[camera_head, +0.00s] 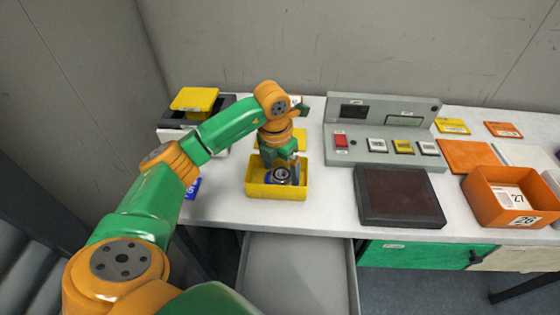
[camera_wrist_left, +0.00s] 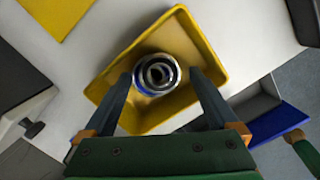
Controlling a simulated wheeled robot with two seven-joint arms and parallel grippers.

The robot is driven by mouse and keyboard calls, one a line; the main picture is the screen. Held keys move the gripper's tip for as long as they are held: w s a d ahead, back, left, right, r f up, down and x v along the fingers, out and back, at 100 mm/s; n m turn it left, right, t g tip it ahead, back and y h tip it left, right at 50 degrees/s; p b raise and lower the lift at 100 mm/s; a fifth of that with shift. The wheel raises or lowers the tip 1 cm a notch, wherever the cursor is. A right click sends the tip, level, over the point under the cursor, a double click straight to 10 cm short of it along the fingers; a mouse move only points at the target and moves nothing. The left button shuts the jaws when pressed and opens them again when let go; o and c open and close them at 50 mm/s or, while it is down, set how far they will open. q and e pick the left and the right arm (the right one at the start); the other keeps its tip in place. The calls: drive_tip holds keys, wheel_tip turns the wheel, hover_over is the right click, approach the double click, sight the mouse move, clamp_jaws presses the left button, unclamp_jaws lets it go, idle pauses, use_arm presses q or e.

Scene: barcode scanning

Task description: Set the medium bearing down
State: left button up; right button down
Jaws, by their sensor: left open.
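A metal bearing (camera_head: 281,174), a silver ring with a dark bore and blue around it, is inside a yellow bin (camera_head: 275,192) on the white table. In the left wrist view the bearing (camera_wrist_left: 156,72) shows inside the bin (camera_wrist_left: 178,103), away from the bin's walls. My left gripper (camera_head: 283,172) points down into the bin. Its two dark fingers are open on either side of the bearing, seen in the left wrist view (camera_wrist_left: 162,77), with gaps showing between fingers and ring. Whether the bearing touches the bin floor is hard to tell. My right gripper does not show.
Right of the bin lie a dark scanner pad (camera_head: 399,196) and a grey button console (camera_head: 384,140). An orange bin (camera_head: 512,205) with cards stands at the far right. A yellow-topped box (camera_head: 195,99) stands at the back left. An open grey drawer (camera_head: 297,270) juts out below the table.

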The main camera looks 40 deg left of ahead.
sight(277, 178)
use_arm(q)
wheel_tip(277, 178, up, 13)
drive_tip(key=s+p, duration=0.1)
drive_tip(key=p, duration=0.1)
drive_tip(key=shift+s, duration=0.25)
drive_tip(key=shift+f, duration=0.1)
